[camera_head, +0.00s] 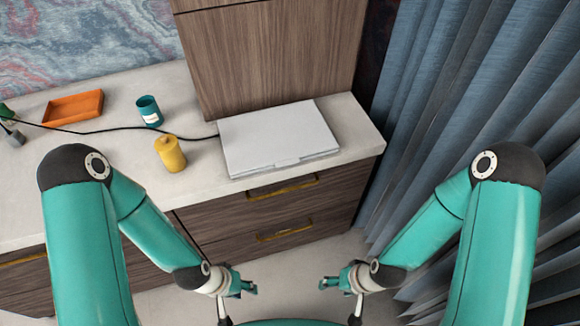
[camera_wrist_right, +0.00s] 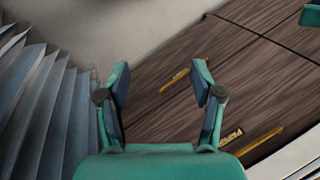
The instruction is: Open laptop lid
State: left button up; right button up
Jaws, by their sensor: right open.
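A light grey laptop (camera_head: 277,137) lies with its lid shut on the desk top (camera_head: 359,128), near its front edge. My left gripper (camera_head: 246,284) hangs low in front of the desk, below and apart from the laptop; whether its jaws are open is too small to tell. My right gripper (camera_head: 327,283) is also low in front of the desk, right of the left one, apart from the laptop. In the right wrist view the right gripper (camera_wrist_right: 158,84) is open and empty, facing the wooden drawer fronts (camera_wrist_right: 165,118). The laptop is out of that view.
An orange tray (camera_head: 73,107) lies further left. A black cable (camera_head: 120,130) runs to the laptop. Blue curtains (camera_head: 470,90) hang at the right. A wooden panel (camera_head: 270,55) rises behind the laptop.

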jog(key=o, duration=0.4)
jog(key=w+t+b, duration=0.1)
jog(key=w+b, duration=0.1)
jog(key=w+f+n+t+b, duration=0.1)
jog(key=w+b, duration=0.1)
jog(key=b, duration=0.1)
jog(key=w+a+t+b, duration=0.1)
jog(key=w+b, duration=0.1)
jog(key=w, duration=0.1)
jog(key=shift+w+f+n, duration=0.1)
jog(key=shift+f+n, duration=0.2)
jog(key=shift+o, duration=0.2)
jog(key=n+t+y+b, duration=0.3)
jog(key=t+b, duration=1)
jog(key=b, duration=1.4)
send_near(289, 167)
jog(key=s+d+r+n+h, duration=0.1)
jog(key=s+r, duration=0.1)
jog(key=s, duration=0.6)
jog(key=p+x, duration=0.2)
jog(key=x, duration=0.3)
jog(key=p+x, duration=0.3)
jog(key=x, duration=0.2)
jog(key=p+x, duration=0.3)
jog(key=x, duration=0.3)
jog(key=shift+w+d+r, duration=0.2)
jog(key=shift+d+r, duration=0.1)
jog(key=shift+r, duration=0.05)
jog(key=shift+c, duration=0.2)
